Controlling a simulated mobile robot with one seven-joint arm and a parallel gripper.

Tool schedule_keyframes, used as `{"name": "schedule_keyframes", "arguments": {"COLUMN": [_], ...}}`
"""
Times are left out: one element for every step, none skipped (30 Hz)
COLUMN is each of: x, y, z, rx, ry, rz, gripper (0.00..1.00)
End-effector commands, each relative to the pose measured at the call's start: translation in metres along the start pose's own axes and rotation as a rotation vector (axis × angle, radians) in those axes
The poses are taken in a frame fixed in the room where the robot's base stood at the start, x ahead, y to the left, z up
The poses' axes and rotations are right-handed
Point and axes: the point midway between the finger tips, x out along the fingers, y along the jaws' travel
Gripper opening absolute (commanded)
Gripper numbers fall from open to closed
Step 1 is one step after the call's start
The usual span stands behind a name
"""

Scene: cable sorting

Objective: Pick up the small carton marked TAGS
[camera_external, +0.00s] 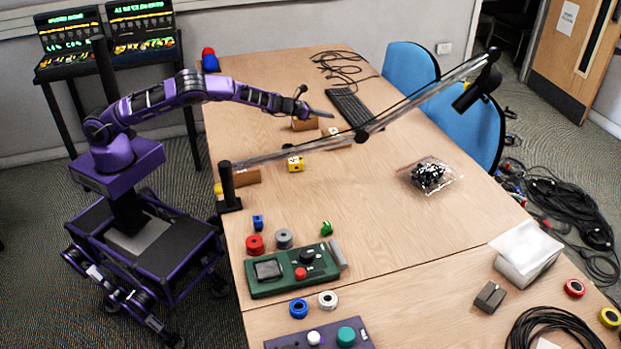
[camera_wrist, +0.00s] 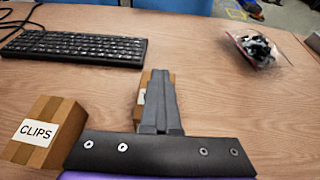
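A small brown carton (camera_wrist: 141,101) stands behind my gripper's fingers in the wrist view. The fingers hide most of it; only a sliver of a white label shows and I cannot read it. It appears to be the carton with a white label (camera_external: 342,139) in the external view. A brown carton marked CLIPS (camera_wrist: 58,119) stands to the left in the wrist view. My gripper (camera_wrist: 160,78) has its fingers together, with nothing visible between them. In the external view my gripper (camera_external: 322,112) is above the table near the cartons.
A black keyboard (camera_wrist: 75,47) lies beyond the CLIPS carton. A clear bag of dark parts (camera_wrist: 256,47) lies at the right. In the external view, a lamp arm (camera_external: 425,95) crosses over the table near the cartons.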

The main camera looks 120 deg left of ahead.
Motion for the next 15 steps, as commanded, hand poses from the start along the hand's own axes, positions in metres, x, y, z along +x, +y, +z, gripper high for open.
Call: {"name": "schedule_keyframes", "arguments": {"x": [-0.0011,-0.0014,-0.0015,-0.0016,-0.0015,-0.0015,-0.0015,-0.0015,-0.0015,-0.0015,-0.0015,-0.0015,-0.0015,-0.0015,-0.0015], "y": [0.0,0.0001,0.0002,0.0003,0.0003,0.0004,0.0005,0.0005,0.0005,0.0006,0.0006,0.0006,0.0006,0.0006,0.0006], "z": [0.0029,0.0037,0.0042,0.0044,0.0045,0.0047,0.0048,0.005,0.0051,0.0052,0.0053,0.0054,0.0055,0.0055,0.0056], "rx": [0.0,-0.001,-0.001,-0.001,-0.001,-0.001,-0.001,-0.001,-0.001,-0.001,-0.001,-0.001,-0.001,-0.001,-0.001], "ry": [-0.001,-0.002,-0.002,-0.002,-0.002,-0.003,-0.003,-0.003,-0.004,-0.004,-0.004,-0.004,-0.004,-0.004,-0.005], "rz": [0.0,0.0,0.0,0.0,0.0,0.0,0.0,0.0,0.0,0.0,0.0,0.0,0.0,0.0,0.0], "gripper": [0.0,0.0,0.0,0.0,0.0,0.0,0.0,0.0,0.03,0.08,0.14,0.21,0.26,0.32,0.39]}}
